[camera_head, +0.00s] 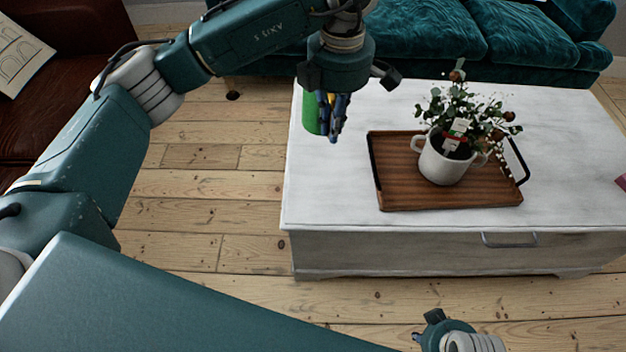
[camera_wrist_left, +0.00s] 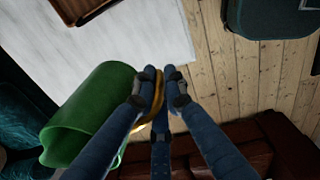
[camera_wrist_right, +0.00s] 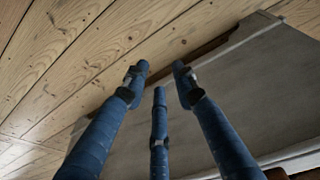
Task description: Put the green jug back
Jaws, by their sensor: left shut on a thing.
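The green jug (camera_head: 309,112) is at the far left end of the white table, partly hidden by my left gripper (camera_head: 334,128). In the left wrist view the green jug (camera_wrist_left: 93,112) lies left of the fingers, and its yellowish handle (camera_wrist_left: 151,88) is between them. My left gripper (camera_wrist_left: 160,85) is shut on the jug by this handle. I cannot tell whether the jug touches the table. My right gripper (camera_wrist_right: 160,75) is open and empty, low in front of the table; only part of it shows at the bottom of the head view (camera_head: 430,334).
The white table (camera_head: 330,190) carries a wooden tray (camera_head: 400,197) with a white pot (camera_head: 440,164) of leafy stems. A teal sofa (camera_head: 430,35) stands behind, a brown sofa (camera_head: 70,30) at left. Table top between the left edge and the tray is clear.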

